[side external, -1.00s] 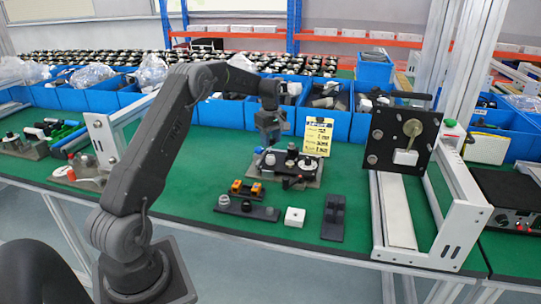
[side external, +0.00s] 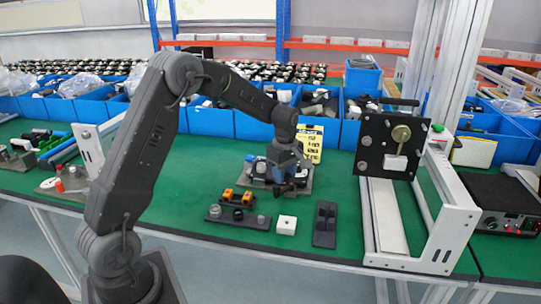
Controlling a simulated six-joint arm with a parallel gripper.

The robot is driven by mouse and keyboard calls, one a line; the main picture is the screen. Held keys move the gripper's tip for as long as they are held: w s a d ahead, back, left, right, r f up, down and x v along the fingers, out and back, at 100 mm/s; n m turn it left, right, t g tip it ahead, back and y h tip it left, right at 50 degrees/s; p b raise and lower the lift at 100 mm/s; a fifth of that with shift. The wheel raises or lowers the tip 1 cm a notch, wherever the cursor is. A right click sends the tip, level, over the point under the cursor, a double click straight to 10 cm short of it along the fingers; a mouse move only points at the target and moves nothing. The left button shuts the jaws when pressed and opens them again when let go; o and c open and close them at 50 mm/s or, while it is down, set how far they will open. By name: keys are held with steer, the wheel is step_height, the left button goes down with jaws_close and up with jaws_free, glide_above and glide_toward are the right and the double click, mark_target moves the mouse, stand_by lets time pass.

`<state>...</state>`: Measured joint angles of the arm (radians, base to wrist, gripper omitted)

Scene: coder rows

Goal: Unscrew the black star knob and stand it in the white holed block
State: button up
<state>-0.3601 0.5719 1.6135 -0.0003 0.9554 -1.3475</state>
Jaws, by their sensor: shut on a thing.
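My gripper (side external: 284,187) is down at the front of the grey fixture plate (side external: 305,187). Its jaws are shut on a small dark part, which looks like the black star knob (side external: 280,189); the fingers hide most of it, and I cannot tell whether it is still on its thread. The white holed block (side external: 287,225) sits on the green table in front of the fixture, apart from my gripper. Its dark hole faces up.
A dark strip with several knobs (side external: 238,217) lies left of the block and a black stand (side external: 325,224) right of it. Orange parts (side external: 237,197) lie behind the strip. A yellow card (side external: 310,140) and blue bins (side external: 210,119) stand behind. A framed black plate (side external: 393,146) rises at right.

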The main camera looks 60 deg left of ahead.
steer(key=shift+s+d+f, duration=0.7)
steer(key=shift+d+f, duration=0.1)
steer(key=shift+d, duration=0.55)
steer(key=shift+s+d+f, duration=0.75)
steer(key=shift+d, duration=0.55)
steer(key=shift+s+d+f, duration=0.7)
steer(key=shift+d+f, duration=0.1)
steer(key=shift+d, duration=0.55)
steer(key=shift+f, duration=0.25)
steer(key=shift+f, duration=0.55)
steer(key=shift+f, duration=0.3)
steer(key=shift+f, duration=0.3)
steer(key=shift+f, duration=0.15)
